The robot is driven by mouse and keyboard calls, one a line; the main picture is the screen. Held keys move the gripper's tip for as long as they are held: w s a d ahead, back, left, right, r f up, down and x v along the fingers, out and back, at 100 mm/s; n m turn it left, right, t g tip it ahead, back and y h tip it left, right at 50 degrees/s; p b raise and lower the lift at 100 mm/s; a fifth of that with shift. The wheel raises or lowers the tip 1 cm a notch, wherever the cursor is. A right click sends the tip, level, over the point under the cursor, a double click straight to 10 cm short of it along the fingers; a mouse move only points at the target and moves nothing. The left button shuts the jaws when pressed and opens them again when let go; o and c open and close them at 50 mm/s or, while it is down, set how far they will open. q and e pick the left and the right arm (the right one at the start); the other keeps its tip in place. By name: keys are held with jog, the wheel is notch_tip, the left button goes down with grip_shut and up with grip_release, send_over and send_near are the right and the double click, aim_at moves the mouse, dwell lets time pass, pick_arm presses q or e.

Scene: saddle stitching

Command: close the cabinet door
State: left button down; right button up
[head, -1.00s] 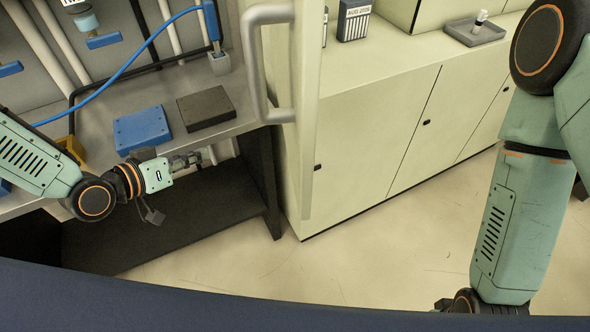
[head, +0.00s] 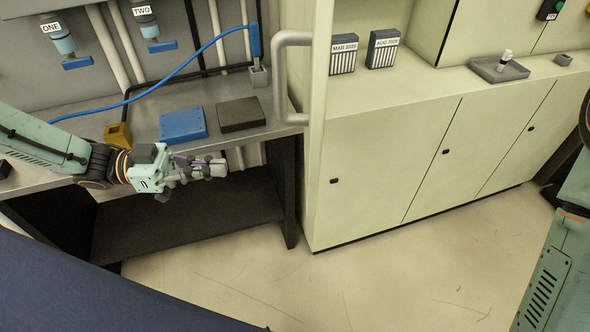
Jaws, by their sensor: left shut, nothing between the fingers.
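The cabinet door (head: 321,70) stands open, seen nearly edge-on, to the left of the open shelf space of the pale cabinet (head: 390,165). Its grey bar handle (head: 279,80) sticks out on the left side. My left gripper (head: 222,168) is shut and empty. In the picture it is below and left of the handle, in front of the workbench edge, apart from the door. My right arm shows only in part at the right edge, and its gripper is out of view.
The workbench (head: 145,125) at left carries a blue block (head: 183,124), a dark block (head: 241,114) and a yellow block (head: 118,134). A blue cable (head: 190,58) arches above. Labelled boxes (head: 343,55) and a grey tray (head: 499,70) stand on the cabinet ledge. The floor (head: 400,280) is clear.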

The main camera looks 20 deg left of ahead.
pick_arm(q)
jog(key=b+x, duration=0.5)
jog(key=x, duration=0.8)
jog(key=shift+w+d, duration=0.3)
jog(key=shift+w, duration=0.1)
